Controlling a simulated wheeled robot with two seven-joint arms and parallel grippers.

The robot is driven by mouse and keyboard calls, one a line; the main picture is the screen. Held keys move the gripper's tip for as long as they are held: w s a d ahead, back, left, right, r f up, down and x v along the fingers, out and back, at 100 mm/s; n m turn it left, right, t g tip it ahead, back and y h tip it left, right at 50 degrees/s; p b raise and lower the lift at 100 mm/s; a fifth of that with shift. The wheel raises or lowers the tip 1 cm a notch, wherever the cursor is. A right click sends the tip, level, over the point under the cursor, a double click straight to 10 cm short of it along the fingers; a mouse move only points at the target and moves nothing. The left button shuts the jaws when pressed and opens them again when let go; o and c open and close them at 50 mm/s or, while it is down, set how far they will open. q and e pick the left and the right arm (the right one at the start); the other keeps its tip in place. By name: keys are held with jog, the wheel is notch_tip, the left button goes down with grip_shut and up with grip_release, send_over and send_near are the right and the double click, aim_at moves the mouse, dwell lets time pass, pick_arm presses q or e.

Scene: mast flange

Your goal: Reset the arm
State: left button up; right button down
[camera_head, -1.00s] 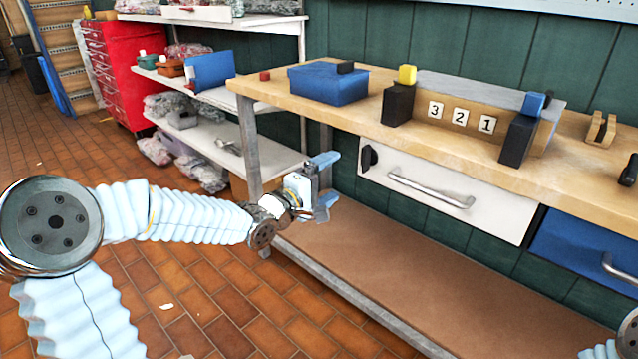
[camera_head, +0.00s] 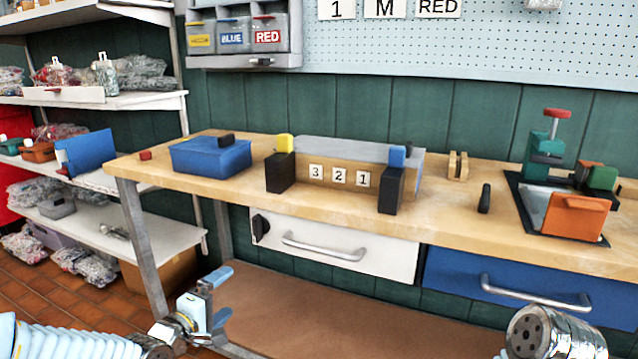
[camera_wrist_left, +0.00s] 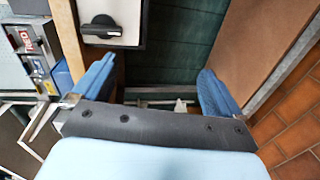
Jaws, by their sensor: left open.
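My left gripper (camera_head: 218,299) is low at the left in the head view, in front of the workbench's left end and below its top. Its two blue fingers are spread and hold nothing. In the left wrist view the fingers (camera_wrist_left: 148,90) stand wide apart, with green wall panelling between them. My right arm shows only as a metal joint at the bottom right of the head view. My right gripper is out of view.
The wooden workbench (camera_head: 240,190) carries a blue box (camera_head: 210,158), a block holder numbered 3 2 1, and an orange box (camera_head: 575,217). A white drawer (camera_head: 390,257) and blue drawer (camera_head: 540,277) are shut. The lower brown shelf (camera_head: 300,310) is bare. Shelving stands left.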

pick_arm(q)
jog(key=s+d+f+m+g, duration=0.1)
jog(key=s+d+f+g, duration=0.15)
jog(key=f, duration=0.45)
jog(key=s+d+f+m+g, duration=0.1)
jog(key=d+f+g, duration=0.15)
jog(key=f, duration=0.45)
jog(key=s+d+f+m+g, duration=0.4)
jog(key=s+f+m+g, duration=0.1)
jog(key=s+f, duration=0.6)
jog(key=s+d+f+m+g+y, duration=0.1)
jog(key=s+d+f+m+g, duration=0.3)
jog(key=s+f, duration=0.7)
jog(key=shift+d+m+g, duration=0.25)
jog(key=shift+m+g, duration=0.15)
jog(key=shift+m, duration=0.1)
jog(key=shift+f, duration=0.1)
